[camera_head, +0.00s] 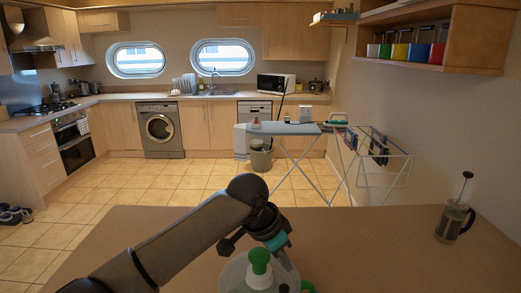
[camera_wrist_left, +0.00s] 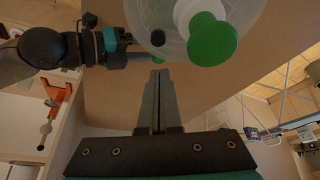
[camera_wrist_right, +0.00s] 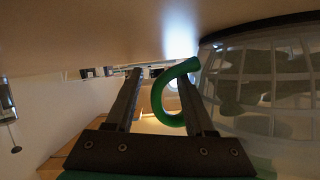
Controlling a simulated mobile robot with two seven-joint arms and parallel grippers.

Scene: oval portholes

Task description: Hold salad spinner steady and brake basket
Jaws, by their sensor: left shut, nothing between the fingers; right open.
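The salad spinner (camera_head: 236,277) stands on the brown worktop at the bottom of the head view, with a clear lid and a green-and-white knob (camera_head: 259,261). In the left wrist view the knob (camera_wrist_left: 212,40) and a small black button (camera_wrist_left: 157,38) show on the lid. My left gripper (camera_wrist_left: 159,73) is shut and empty, its tips beside the lid, below the button in that view. In the right wrist view the pale basket (camera_wrist_right: 265,85) with green leaves shows through the clear wall. My right gripper (camera_wrist_right: 158,76) is open, with the green handle (camera_wrist_right: 161,108) between its fingers; contact is unclear.
A French press (camera_head: 455,220) stands at the right of the worktop (camera_head: 380,250). The worktop between it and the spinner is clear. An ironing board (camera_head: 285,129) and a drying rack (camera_head: 385,160) stand beyond the worktop.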

